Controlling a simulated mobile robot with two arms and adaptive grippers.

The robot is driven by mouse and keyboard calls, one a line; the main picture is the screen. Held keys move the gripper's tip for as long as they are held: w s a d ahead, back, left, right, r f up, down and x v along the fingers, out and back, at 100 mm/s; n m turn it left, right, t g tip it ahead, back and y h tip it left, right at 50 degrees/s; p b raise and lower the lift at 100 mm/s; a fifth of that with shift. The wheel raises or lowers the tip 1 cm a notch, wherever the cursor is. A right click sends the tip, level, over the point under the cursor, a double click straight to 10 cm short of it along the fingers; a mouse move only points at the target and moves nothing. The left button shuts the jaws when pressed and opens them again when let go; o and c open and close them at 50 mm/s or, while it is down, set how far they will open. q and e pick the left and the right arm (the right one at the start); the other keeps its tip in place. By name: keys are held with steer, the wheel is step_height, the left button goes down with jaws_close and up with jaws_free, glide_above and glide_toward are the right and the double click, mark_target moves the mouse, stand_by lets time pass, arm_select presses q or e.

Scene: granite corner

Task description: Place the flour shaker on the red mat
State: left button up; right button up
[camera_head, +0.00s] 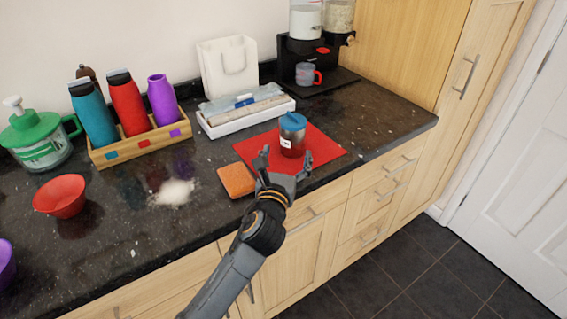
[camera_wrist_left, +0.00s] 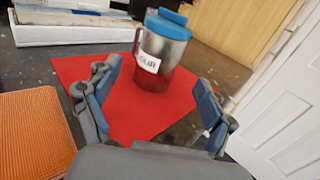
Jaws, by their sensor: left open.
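The flour shaker (camera_head: 292,135), a metal canister with a blue lid and a white label, stands upright on the red mat (camera_head: 325,147). In the left wrist view the shaker (camera_wrist_left: 160,52) is just beyond my fingers, with the red mat (camera_wrist_left: 130,112) under it. My left gripper (camera_head: 284,160) is open in front of the shaker, at the counter's front edge. In the left wrist view the fingers (camera_wrist_left: 155,95) are spread wide with nothing between them. My right gripper is not in view.
An orange sponge (camera_head: 237,180) lies left of my left gripper. A white tray (camera_head: 243,119) is behind the mat. A wooden box (camera_head: 140,143) of bottles, white powder (camera_head: 174,192) and a red bowl (camera_head: 60,196) are further left. The counter right of the mat is clear.

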arm_select(q)
steer(key=shift+s+a, duration=0.15)
steer(key=shift+s, duration=0.8)
steer(key=shift+s+a, duration=0.1)
steer(key=shift+s, duration=0.8)
